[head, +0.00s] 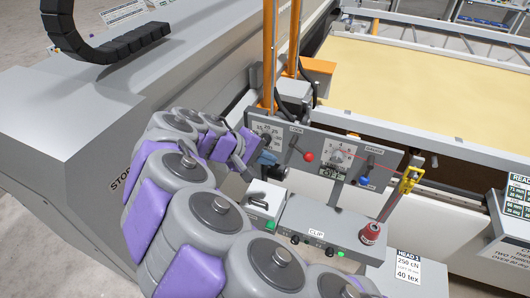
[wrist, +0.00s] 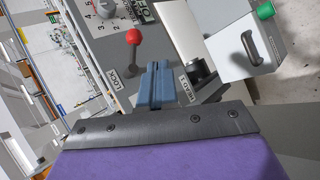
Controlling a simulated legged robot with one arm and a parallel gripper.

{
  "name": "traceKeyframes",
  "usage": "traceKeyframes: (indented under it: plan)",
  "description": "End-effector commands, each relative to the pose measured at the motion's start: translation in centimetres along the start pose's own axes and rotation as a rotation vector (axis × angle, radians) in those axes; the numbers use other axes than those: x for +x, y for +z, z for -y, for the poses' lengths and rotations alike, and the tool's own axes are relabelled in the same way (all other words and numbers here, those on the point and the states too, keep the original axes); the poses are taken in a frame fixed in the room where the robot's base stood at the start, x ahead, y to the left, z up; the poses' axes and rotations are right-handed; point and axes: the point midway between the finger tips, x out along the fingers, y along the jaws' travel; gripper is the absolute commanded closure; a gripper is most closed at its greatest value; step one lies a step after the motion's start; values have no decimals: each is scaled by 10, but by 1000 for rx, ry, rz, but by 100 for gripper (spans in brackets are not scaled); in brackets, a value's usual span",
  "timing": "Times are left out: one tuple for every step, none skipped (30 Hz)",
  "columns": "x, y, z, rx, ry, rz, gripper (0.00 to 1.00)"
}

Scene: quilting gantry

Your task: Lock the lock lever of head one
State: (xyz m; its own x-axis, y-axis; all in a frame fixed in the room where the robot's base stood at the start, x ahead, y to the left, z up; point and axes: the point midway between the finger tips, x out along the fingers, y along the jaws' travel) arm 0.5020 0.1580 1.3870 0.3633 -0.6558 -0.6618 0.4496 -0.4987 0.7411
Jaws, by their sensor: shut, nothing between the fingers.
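The lock lever, a short grey rod with a red ball knob (head: 308,157), sits on the grey control panel (head: 325,178) under the LOCK label. In the head view it tilts down to the right from its pivot. It also shows in the wrist view (wrist: 133,37), just beyond my fingertips. My gripper (head: 266,158) is shut and empty, at the panel's left end, left of the lever and apart from the knob. Its blue fingers are pressed together in the wrist view (wrist: 155,74). A LOCK label and a HEAD label lie beside them.
A blue-knobbed lever (head: 364,180) and a dial (head: 338,154) are on the panel's right. A box with a black handle (head: 264,203) stands below my gripper. A CLIP box (head: 320,228), a red spool (head: 370,233) and a yellow guide (head: 411,180) are nearby.

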Motion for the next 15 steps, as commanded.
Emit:
traceKeyframes:
  plan:
    - [9,0,0,-1,0,3,100]
    - [14,-1,0,-2,0,3,100]
    - [22,-2,1,-2,1,4,100]
    - [28,-2,2,-2,1,6,100]
    - [33,-3,2,-2,2,7,100]
    - [40,-4,3,-2,3,5,100]
    - [46,-4,3,-2,4,5,100]
    - [52,-3,3,-2,4,7,100]
    - [59,-3,3,-2,4,8,100]
    - [64,-3,2,-2,4,6,100]
    - [69,-4,2,-2,4,3,100]
    - [72,-2,-5,1,4,1,100]
    - [74,-1,-8,1,4,1,100]
    - [77,0,-11,2,4,2,100]
    - [81,2,-15,2,3,2,100]
